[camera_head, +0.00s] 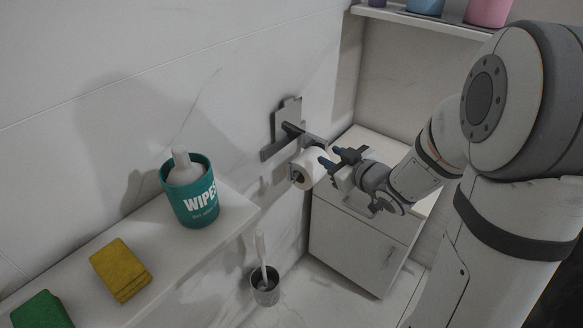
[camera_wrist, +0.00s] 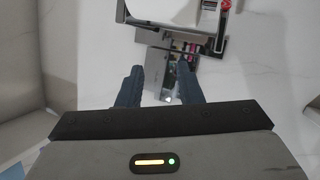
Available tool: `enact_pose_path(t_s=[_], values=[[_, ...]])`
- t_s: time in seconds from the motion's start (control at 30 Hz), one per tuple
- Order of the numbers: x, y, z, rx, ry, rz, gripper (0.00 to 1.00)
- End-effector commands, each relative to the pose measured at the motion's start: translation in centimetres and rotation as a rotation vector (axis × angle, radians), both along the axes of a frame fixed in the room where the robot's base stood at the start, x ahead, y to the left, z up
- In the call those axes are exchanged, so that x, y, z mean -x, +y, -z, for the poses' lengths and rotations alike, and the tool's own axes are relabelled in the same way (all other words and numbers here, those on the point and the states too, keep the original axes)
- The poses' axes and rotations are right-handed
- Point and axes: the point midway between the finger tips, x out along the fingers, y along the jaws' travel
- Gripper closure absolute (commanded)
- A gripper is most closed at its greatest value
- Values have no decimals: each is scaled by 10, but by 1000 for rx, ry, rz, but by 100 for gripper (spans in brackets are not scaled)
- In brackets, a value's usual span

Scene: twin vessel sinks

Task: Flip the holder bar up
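The holder on the wall has a grey back plate (camera_head: 289,112) and grey bars (camera_head: 281,147). A white paper roll (camera_head: 308,168) sits just below the bars. My gripper (camera_head: 329,157) is at the right of the roll, close to it; I cannot tell whether it touches. In the wrist view, my gripper (camera_wrist: 158,78) has its two dark blue fingers apart with nothing clearly held between them. Grey holder parts (camera_wrist: 178,25) show beyond the fingertips there, around a white shape at the top edge. Which bar is the hinged one is unclear.
A white ledge (camera_head: 225,220) at left carries a teal wipes tub (camera_head: 190,190), a yellow sponge (camera_head: 120,270) and a green sponge (camera_head: 42,312). A brush in a grey cup (camera_head: 265,288) stands below. A white cabinet (camera_head: 355,245) stands under my gripper.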

Motion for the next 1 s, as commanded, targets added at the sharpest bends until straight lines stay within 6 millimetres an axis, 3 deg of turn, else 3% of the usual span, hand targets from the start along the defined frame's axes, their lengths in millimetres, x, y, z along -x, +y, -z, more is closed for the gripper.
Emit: enact_pose_path(t_s=[0.03, 0.2, 0.47, 0.8, 1.0], values=[[2, 10, 27, -47, -23, -68, 67], [18, 35, 46, -196, -93, -251, 67], [27, 50, 49, -286, -126, -346, 67], [-4, 91, 48, -285, -127, -347, 67], [-16, 104, 47, -284, -127, -342, 67]])
